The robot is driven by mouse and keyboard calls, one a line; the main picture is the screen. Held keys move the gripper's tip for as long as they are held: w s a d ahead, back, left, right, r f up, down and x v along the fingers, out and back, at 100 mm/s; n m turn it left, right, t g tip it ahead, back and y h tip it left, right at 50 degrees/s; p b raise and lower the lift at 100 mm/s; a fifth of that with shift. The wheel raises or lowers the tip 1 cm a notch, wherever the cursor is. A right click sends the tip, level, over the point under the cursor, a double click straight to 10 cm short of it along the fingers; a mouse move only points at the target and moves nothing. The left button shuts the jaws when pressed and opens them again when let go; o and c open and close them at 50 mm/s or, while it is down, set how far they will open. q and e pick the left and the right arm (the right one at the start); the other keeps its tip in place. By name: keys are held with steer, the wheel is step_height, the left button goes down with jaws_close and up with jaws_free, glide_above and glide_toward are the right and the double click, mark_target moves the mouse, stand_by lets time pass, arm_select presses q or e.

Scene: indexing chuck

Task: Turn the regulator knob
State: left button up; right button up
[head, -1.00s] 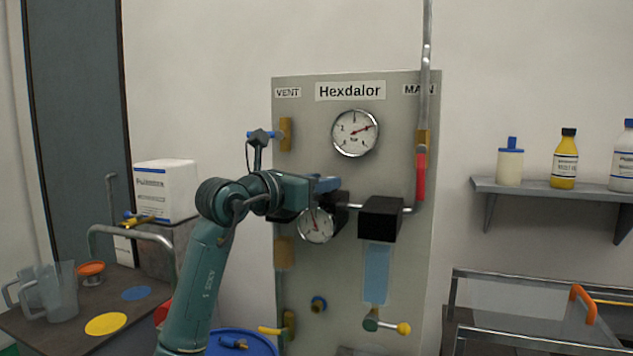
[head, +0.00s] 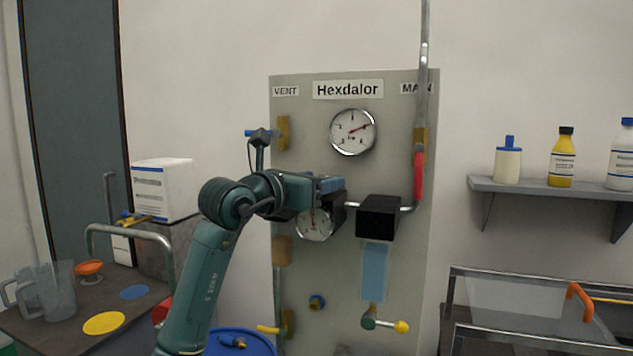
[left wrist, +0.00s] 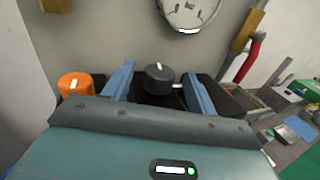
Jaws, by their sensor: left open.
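A dark round knob with a white mark (left wrist: 159,76) is in the left wrist view, on top of a black block. An orange knob with a white mark (left wrist: 75,86) is to its left. The frames do not label which one is the regulator knob. My left gripper (left wrist: 158,88) is open, its blue fingers on either side of the dark knob; contact cannot be told. In the head view my left gripper (head: 332,185) is in front of the panel and hides both knobs. My right gripper is in neither view.
The grey panel (head: 300,160) carries a large upper gauge (head: 353,132) and a lower gauge (head: 315,224) partly behind my gripper. A black box (head: 378,216) and red-sleeved pipe (head: 418,175) stand close on the right. A lever with a yellow ball (head: 401,327) is lower down.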

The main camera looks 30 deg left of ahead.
arm_select(q)
steer(key=s+a+b, duration=0.1)
steer(key=s+b, duration=0.3)
steer(key=s, duration=0.9)
steer(key=shift+a, duration=0.15)
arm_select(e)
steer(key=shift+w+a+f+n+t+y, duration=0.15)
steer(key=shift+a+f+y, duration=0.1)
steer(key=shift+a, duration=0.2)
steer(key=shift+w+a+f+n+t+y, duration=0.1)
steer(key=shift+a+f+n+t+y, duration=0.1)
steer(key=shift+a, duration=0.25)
